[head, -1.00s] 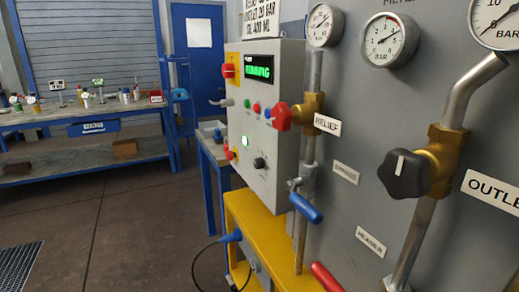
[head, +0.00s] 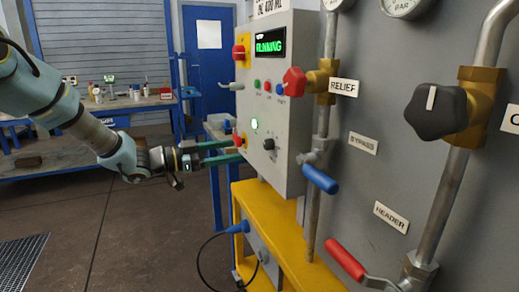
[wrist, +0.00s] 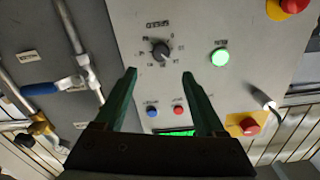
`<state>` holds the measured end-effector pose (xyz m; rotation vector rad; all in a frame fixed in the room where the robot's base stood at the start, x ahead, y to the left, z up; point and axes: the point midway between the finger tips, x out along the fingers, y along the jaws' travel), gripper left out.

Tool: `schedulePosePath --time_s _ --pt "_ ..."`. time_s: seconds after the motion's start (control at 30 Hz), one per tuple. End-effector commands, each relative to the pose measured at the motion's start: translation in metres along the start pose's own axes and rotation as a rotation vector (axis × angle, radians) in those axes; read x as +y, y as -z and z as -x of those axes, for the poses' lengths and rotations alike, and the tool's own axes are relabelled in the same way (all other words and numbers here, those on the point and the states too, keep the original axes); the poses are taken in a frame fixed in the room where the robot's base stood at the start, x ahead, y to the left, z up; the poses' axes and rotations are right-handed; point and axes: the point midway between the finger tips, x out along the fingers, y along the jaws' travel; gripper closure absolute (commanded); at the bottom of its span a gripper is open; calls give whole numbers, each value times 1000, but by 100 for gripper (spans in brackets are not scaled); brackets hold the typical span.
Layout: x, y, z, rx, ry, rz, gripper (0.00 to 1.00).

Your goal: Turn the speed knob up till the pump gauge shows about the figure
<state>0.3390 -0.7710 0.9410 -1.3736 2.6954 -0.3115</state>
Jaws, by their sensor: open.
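The black speed knob (head: 268,143) is on the front of the grey control box, beside a lit green button (head: 254,124). In the wrist view the knob (wrist: 160,50) sits within a ring of marks, framed between the fingertips. My gripper (head: 241,150) is open and empty, with its green fingers pointing at the box at about knob height. In the wrist view my gripper (wrist: 159,72) has a finger either side of the knob's line, apparently short of it. A round gauge (head: 405,5) is cut off at the top edge; its needle cannot be read.
The green display (head: 269,43) reads RUNNING. A red relief handwheel (head: 294,81), blue lever (head: 320,179), red lever (head: 346,260) and black outlet handwheel (head: 436,111) stand to the right. A yellow stand (head: 262,215) is below.

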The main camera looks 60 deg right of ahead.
Motion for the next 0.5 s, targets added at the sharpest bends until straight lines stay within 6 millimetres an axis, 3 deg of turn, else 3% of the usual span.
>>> schedulePosePath --time_s 0.3,0.5 --pt "-1 2 -57 -1 3 1 28" --pt "-1 0 -85 -3 4 1 28"
